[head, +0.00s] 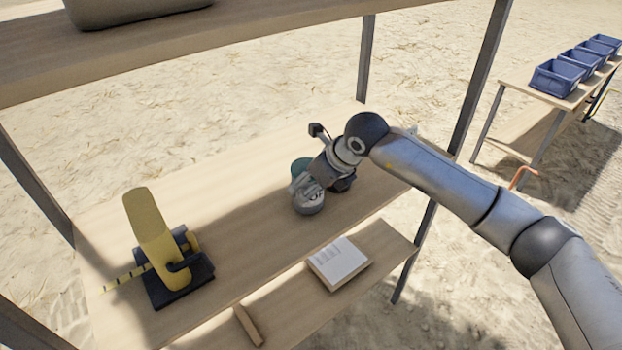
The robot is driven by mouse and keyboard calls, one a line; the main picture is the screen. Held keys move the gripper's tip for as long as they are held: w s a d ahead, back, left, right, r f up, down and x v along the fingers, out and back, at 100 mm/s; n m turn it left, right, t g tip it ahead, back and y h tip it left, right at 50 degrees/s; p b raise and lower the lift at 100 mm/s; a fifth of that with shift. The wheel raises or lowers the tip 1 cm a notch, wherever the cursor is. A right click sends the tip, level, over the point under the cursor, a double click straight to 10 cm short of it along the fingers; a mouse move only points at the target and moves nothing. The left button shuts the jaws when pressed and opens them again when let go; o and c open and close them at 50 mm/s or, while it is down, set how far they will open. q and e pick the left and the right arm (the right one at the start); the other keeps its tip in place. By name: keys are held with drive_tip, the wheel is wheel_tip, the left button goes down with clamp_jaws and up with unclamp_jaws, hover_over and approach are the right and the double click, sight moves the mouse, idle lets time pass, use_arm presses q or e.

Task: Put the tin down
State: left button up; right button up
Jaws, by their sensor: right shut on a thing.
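The tin (309,204) looks like a small, round, grey metal can at the end of my right arm. My right gripper (312,189) is shut on it over the middle shelf board, close to the wood. The gripper hides part of the tin, and I cannot tell whether its base touches the board. A teal round thing (301,165) shows just behind the gripper, partly hidden by it. My left gripper is not in view.
On the board's left stand a yellow and black tool (150,230) and a dark block (178,282). Bare wood (235,225) lies between them and the tin. A white book (339,261) lies on the lower shelf. An upper shelf (190,42) overhangs. Blue bins (556,80) stand far right.

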drive_tip(key=shift+f, duration=0.1)
drive_tip(key=o, duration=0.9)
drive_tip(key=shift+r, duration=0.2)
drive_tip(key=shift+s+d+r+b, duration=0.1)
drive_tip(key=shift+d+r+b, duration=0.1)
drive_tip(key=shift+b, duration=0.1)
drive_tip(key=b+v, duration=0.3)
drive_tip(key=v, duration=0.8)
drive_tip(key=shift+r, duration=0.2)
